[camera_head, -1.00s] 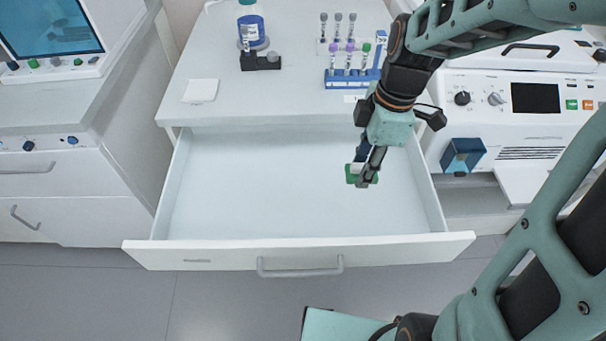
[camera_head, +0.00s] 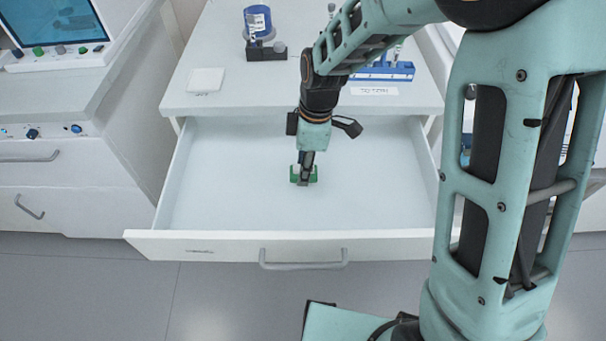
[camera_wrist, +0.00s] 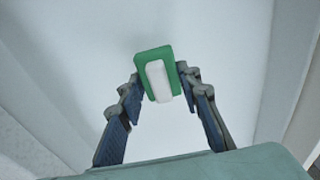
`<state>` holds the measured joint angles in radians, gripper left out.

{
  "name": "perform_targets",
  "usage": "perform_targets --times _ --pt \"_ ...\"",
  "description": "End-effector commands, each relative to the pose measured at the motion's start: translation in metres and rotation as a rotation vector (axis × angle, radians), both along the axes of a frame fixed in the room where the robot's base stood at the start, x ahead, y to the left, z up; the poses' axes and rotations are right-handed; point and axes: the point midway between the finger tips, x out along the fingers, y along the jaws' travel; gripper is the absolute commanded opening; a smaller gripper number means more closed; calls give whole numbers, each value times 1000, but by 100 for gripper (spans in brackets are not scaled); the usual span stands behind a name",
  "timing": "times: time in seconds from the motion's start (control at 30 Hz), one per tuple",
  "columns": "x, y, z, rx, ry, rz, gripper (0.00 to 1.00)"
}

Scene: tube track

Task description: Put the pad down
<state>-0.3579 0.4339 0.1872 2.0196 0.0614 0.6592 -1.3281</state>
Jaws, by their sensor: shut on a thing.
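The pad is a small green piece with a white raised block on it. In the wrist view the pad (camera_wrist: 145,62) sits between the fingertips of my gripper (camera_wrist: 158,92), with its white block (camera_wrist: 158,82) between the two fingers. In the head view the pad (camera_head: 313,174) shows green at the end of my gripper (camera_head: 304,176), over the middle of the open drawer (camera_head: 230,190). My gripper is shut on the pad. I cannot tell whether the pad touches the drawer floor. The fingers hide part of it in the head view.
The drawer is otherwise empty, with free floor on both sides; its front wall (camera_head: 215,246) and side walls stand around it. On the counter above are a white square (camera_head: 206,80), a blue-labelled bottle (camera_head: 258,20) and a blue tube rack (camera_head: 385,72).

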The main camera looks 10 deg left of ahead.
Motion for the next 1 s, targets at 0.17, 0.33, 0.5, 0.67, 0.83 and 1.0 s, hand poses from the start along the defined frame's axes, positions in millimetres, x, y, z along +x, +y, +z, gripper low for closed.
perform_targets --times 0.17,0.33,0.5,0.67,0.83,1.0 --pt "-1 2 -29 -2 5 0 5" --pt "0 2 -33 0 1 -1 5" --pt "0 2 -35 0 1 -1 5" --pt "0 2 -36 0 1 0 39" --pt "0 2 -36 0 1 0 49" --pt "0 2 -36 0 1 0 49"
